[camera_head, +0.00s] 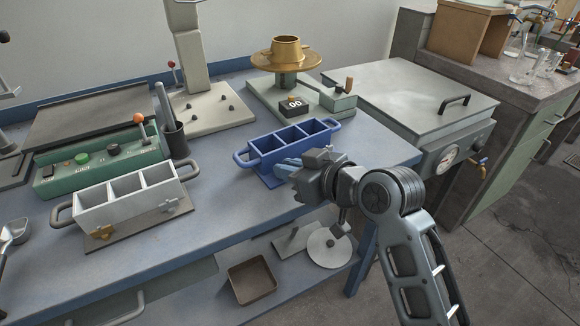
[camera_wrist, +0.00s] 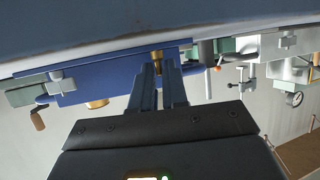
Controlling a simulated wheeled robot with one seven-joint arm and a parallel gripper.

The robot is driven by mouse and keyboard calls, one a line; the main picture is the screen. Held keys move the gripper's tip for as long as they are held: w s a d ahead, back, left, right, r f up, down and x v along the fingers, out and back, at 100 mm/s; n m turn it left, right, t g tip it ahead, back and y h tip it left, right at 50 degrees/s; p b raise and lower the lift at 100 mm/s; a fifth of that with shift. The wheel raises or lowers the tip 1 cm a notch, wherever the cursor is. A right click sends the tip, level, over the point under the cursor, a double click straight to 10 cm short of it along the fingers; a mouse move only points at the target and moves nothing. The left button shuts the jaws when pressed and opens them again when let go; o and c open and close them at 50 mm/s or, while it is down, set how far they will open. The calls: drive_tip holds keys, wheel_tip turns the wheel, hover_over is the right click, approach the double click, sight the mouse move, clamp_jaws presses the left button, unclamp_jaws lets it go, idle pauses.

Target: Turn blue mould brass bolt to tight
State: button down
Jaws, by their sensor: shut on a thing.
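The blue three-cell mould (camera_head: 262,159) stands on the bench in the head view. In the wrist view its blue body (camera_wrist: 112,78) spans the upper left. A brass bolt (camera_wrist: 157,54) shows between my fingertips at the mould's side. My gripper (camera_wrist: 157,66) is shut on this brass bolt, its two narrow fingers on either side. In the head view my gripper (camera_head: 285,168) reaches the mould's near side from the right, and my wrist hides the bolt there.
Bench between the moulds is clear.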

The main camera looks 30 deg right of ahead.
drive_tip(key=shift+r+h+p, duration=0.2)
drive_tip(key=shift+h+p, duration=0.1)
drive_tip(key=m+p, duration=0.1)
drive_tip(key=h+p, duration=0.1)
drive_tip(key=p, duration=0.1)
drive_tip(key=shift+s+a+r+m+h, duration=0.1)
drive_tip(key=shift+a+m+h, duration=0.2)
drive_tip(key=shift+m, duration=0.1)
drive_tip(key=shift+a+m+h+p, duration=0.15)
drive_tip(key=shift+m+h+p, duration=0.85)
drive_tip(key=shift+h+p, duration=0.25)
drive_tip(key=shift+a+f+m+h, duration=0.15)
drive_tip(key=shift+f+m+h, duration=0.1)
drive_tip(key=shift+m+h, duration=0.8)
drive_tip(key=shift+a+f+m+g+h+b, duration=0.15)
drive_tip(key=shift+m+g+h+b, duration=0.25)
drive_tip(key=shift+m+h, duration=0.65)
drive_tip(key=shift+f+h, duration=0.1)
drive_tip(key=shift+h, duration=0.15)
drive_tip(key=c, duration=1.3)
unclamp_jaws()
drive_tip(key=shift+r, duration=0.2)
